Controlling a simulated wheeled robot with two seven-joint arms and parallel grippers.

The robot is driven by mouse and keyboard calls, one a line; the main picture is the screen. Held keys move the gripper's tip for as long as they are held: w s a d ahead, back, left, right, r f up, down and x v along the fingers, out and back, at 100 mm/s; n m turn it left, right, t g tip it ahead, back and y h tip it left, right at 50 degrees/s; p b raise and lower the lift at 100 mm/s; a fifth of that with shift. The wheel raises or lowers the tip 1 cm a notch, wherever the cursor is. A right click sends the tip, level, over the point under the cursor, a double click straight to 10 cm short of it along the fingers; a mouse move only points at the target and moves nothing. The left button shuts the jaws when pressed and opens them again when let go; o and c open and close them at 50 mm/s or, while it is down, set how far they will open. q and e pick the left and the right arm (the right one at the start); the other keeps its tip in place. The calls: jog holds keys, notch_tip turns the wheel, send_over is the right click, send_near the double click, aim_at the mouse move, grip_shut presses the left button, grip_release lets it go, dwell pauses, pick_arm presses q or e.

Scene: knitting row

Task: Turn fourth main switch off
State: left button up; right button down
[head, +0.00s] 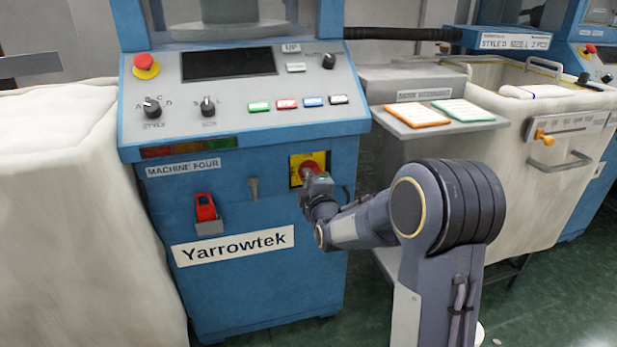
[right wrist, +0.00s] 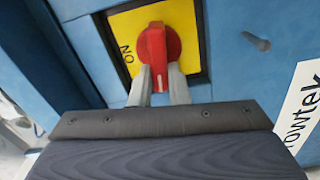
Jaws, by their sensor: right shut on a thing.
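The main switch is a red rotary knob (head: 309,166) on a yellow plate (head: 296,163), set in the blue front of the machine labelled MACHINE FOUR (head: 183,168). In the right wrist view the red knob (right wrist: 154,45) shows close up, with the word ON on the yellow plate (right wrist: 124,24) at its left. My right gripper (head: 311,180) is at the switch; its two grey fingers (right wrist: 161,75) are shut on the knob's grip, one on each side. The gripper hides the lower part of the knob and plate. My left gripper is in neither view.
The sloped control panel (head: 225,95) juts out above. A shelf with two cards (head: 440,122) stands to the right, and a white fabric bin (head: 70,220) to the left.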

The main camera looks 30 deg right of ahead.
jog(key=shift+f+n, duration=0.15)
jog(key=shift+n, duration=0.65)
jog(key=c, duration=1.4)
grip_release()
jog(key=p+v, duration=0.1)
jog(key=v, duration=0.6)
jog(key=shift+s+p, duration=0.4)
